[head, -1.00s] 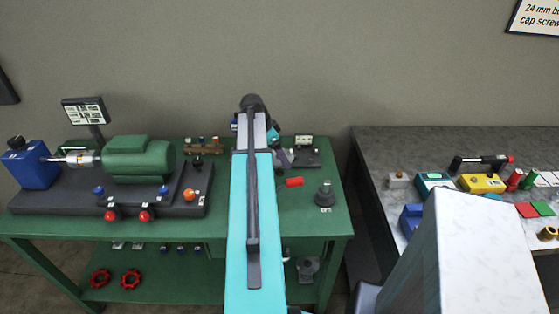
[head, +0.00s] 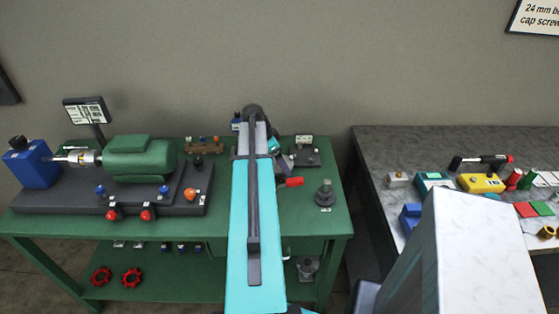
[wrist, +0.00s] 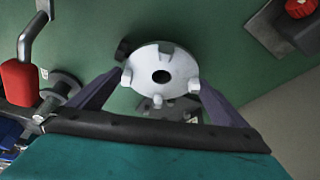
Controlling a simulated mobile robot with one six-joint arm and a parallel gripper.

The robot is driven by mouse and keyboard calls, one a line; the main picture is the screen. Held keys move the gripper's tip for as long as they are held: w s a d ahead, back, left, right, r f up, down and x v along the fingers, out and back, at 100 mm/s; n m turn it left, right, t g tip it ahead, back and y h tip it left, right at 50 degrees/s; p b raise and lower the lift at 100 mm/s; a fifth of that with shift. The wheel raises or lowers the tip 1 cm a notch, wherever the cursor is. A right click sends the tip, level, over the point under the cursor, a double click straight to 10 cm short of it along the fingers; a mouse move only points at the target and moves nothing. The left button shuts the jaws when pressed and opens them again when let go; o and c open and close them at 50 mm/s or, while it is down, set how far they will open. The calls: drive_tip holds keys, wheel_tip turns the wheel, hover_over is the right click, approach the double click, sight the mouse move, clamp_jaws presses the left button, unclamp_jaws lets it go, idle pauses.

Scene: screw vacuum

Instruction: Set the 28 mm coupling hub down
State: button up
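The coupling hub (wrist: 178,62) is a pale silver disc with a dark central bore and short lugs, seen in the wrist view. My gripper (wrist: 159,80) has its two dark purple fingers against opposite edges of the hub, so it appears shut on it. The green bench top (wrist: 85,28) is behind the hub. A grey part (wrist: 165,108) shows partly below the hub; I cannot tell whether they touch. In the head view my arm hides the hub and most of the gripper, over the right part of the green bench (head: 225,205).
A red-handled tool (head: 293,182) and a grey stepped part (head: 325,196) stand close to the right of my arm. A green motor (head: 140,158) on a dark base is at the left. A grey table (head: 385,150) with several small items is at the right.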

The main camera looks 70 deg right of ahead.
drive_tip(key=shift+r, duration=0.2)
drive_tip(key=b+v, duration=0.2)
drive_tip(key=v, duration=0.9)
drive_tip(key=shift+r, duration=0.4)
drive_tip(key=shift+w, duration=0.1)
idle(0.7)
